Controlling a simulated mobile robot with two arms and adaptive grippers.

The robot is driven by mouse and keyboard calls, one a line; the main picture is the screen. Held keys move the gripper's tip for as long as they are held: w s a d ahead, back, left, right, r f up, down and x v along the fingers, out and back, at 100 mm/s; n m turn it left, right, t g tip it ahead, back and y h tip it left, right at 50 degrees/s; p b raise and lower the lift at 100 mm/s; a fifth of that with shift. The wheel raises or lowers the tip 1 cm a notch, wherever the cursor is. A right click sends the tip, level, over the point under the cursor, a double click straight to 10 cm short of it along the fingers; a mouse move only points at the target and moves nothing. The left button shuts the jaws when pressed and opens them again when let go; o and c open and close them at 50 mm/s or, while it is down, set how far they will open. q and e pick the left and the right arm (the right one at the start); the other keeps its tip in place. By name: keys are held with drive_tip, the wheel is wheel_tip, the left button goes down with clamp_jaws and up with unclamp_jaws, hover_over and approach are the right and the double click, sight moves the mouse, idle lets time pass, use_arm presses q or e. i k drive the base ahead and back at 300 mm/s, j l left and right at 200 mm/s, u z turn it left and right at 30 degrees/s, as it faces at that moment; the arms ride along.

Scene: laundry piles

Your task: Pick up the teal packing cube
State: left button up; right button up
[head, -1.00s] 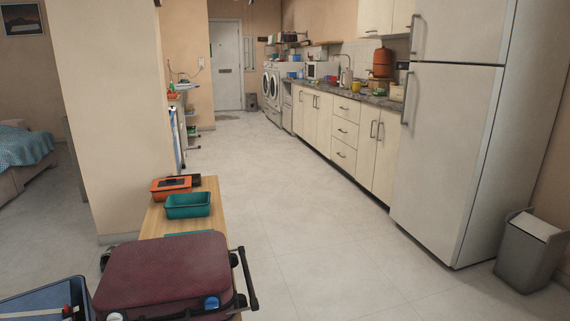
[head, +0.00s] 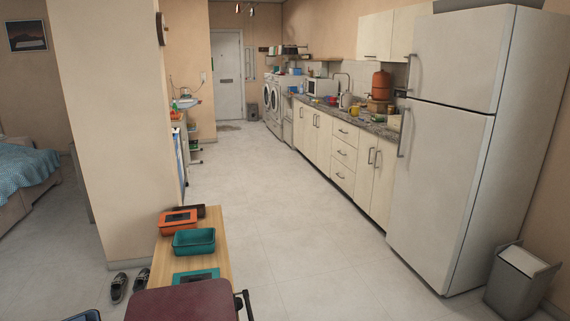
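A flat teal packing cube (head: 182,278) with a dark panel on top lies on the wooden bench (head: 222,262). It is just behind the maroon suitcase (head: 185,301), and its near edge is close to the suitcase or hidden by it. A teal open-topped bin (head: 194,242) stands on the bench beyond the cube. Neither of my grippers shows in the head view.
An orange case (head: 178,222) with a dark panel and a dark item (head: 188,210) lie at the bench's far end. Dark shoes (head: 119,287) stand on the floor left of the bench. Open floor lies to the right, up to the fridge (head: 440,150).

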sight(197, 241)
drive_tip(key=z, duration=0.8)
drive_tip(key=i+l+z, duration=0.25)
drive_tip(key=i, duration=0.2)
drive_tip(key=i+z, duration=0.2)
drive_tip(key=i, duration=0.3)
drive_tip(key=i+j+u, duration=0.2)
drive_tip(key=i+u, duration=0.25)
drive_tip(key=i, duration=0.2)
drive_tip(key=i+u, duration=0.45)
drive_tip(key=i, duration=0.15)
drive_tip(key=i+l+u, duration=0.45)
drive_tip(key=i, duration=1.8)
drive_tip(key=u, duration=1.75)
